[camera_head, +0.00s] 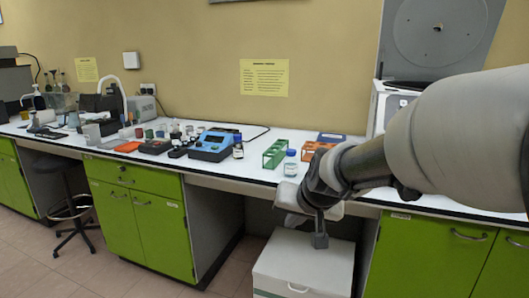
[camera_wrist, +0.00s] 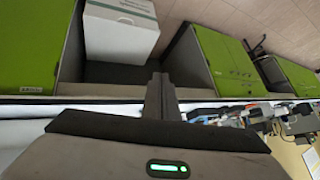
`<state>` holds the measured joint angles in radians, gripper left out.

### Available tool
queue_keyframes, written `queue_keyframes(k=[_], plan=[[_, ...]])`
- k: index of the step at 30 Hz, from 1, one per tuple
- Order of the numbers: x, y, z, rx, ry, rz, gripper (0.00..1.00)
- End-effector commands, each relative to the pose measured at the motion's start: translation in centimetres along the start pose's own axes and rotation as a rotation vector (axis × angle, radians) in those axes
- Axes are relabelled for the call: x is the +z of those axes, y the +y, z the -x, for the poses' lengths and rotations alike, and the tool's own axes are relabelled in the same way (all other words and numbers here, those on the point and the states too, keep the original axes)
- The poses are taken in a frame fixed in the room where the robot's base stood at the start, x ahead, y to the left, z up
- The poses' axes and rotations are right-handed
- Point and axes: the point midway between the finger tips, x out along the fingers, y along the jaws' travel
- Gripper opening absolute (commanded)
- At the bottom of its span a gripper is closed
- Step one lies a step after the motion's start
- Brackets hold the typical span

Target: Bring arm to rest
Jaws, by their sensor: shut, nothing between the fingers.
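My arm reaches in from the right in the head view. My gripper (camera_head: 320,240) points down in front of the bench edge, above a white box. It is shut and empty. In the wrist view the closed fingers of my gripper (camera_wrist: 160,80) point toward the gap under the bench, where the white box (camera_wrist: 122,32) shows. The white box (camera_head: 303,262) stands on the floor in the head view.
The white bench top (camera_head: 260,165) bears a small bottle with a blue cap (camera_head: 290,163), a green rack (camera_head: 274,153), a dark bottle (camera_head: 238,147) and a blue device (camera_head: 212,145). Green cabinets (camera_head: 145,225) stand below. A stool (camera_head: 70,205) is at left.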

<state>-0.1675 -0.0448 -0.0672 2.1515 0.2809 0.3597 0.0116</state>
Motion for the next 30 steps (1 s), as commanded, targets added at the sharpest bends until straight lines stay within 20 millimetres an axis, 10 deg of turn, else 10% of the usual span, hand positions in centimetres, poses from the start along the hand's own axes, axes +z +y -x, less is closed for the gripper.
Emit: queue_keyframes(k=[6, 19, 30], plan=[[6.6, 3.1, 10.0, 0.049, -0.073, 0.096, 0.0], [16.7, 8.2, 17.9, 0.186, -0.166, 0.184, 0.0], [10.7, 5.6, 25.2, 0.182, -0.17, 0.183, 0.0]])
